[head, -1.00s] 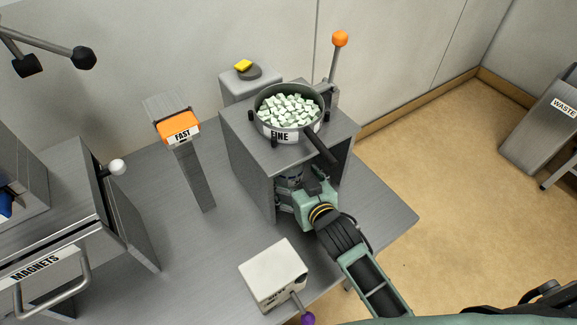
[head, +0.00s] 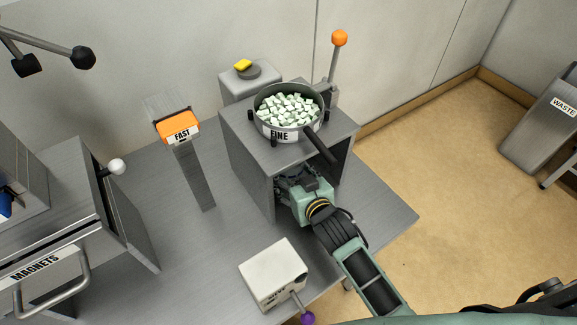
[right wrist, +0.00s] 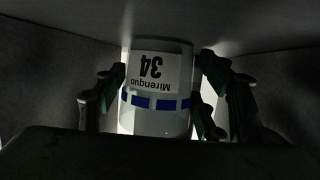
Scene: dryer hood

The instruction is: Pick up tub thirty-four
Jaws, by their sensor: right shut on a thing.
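In the head view my right gripper (head: 290,184) reaches into the open front of the grey box-shaped stand (head: 248,170). The tub is hidden there by the stand and the gripper. My left gripper is not in view.
A round pan labelled FINE (head: 276,134), full of pale cubes, sits on the stand, its black handle (head: 321,145) jutting over my wrist. An orange FAST paddle (head: 179,128), a white box (head: 272,273) with a purple knob and the MAGNETS unit (head: 70,238) stand around.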

